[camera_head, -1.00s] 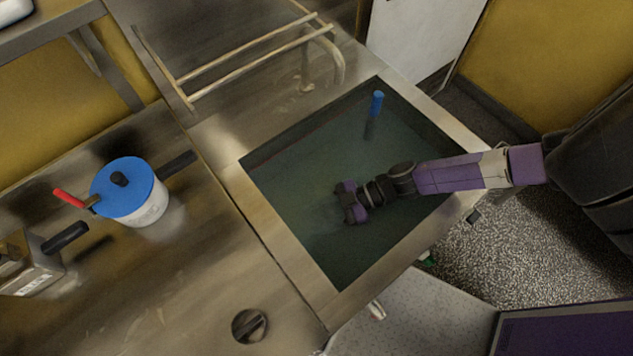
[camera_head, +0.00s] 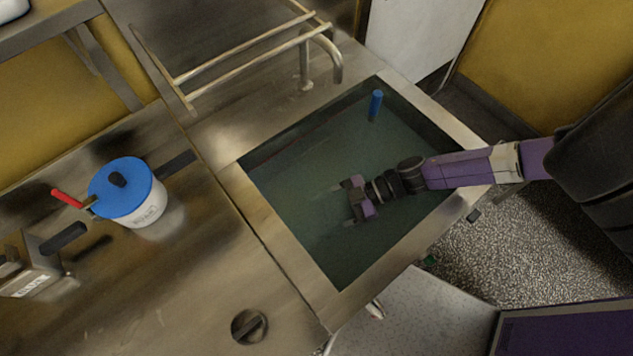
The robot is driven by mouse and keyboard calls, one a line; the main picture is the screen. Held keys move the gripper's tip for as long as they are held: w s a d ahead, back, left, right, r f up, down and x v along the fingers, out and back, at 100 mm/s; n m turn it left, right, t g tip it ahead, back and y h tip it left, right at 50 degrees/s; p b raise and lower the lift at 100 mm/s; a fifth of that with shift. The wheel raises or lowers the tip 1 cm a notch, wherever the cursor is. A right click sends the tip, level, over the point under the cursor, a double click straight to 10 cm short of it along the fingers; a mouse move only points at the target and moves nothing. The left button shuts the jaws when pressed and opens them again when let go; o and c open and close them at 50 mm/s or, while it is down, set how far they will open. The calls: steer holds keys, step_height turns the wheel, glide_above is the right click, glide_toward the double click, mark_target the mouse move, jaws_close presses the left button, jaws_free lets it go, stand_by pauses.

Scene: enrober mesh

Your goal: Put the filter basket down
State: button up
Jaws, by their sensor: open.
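My gripper (camera_head: 336,206) is over the sink, pointing left. Its two pale fingers are apart, and I see nothing between them. The sink (camera_head: 233,186) is a rectangular steel basin with a dark greenish inside. I cannot make out a filter basket in the sink or in my gripper. Whether one lies hidden under the gripper or in the murky basin I cannot tell.
A blue standing tube (camera_head: 376,104) is at the sink's back corner. A tap (camera_head: 322,50) and rails stand behind. The counter's middle is clear.

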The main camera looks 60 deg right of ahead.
steer(key=b+v, duration=0.1)
steer(key=v, duration=0.8)
steer(key=shift+s+d+r, duration=0.1)
steer(key=shift+s+d, duration=0.2)
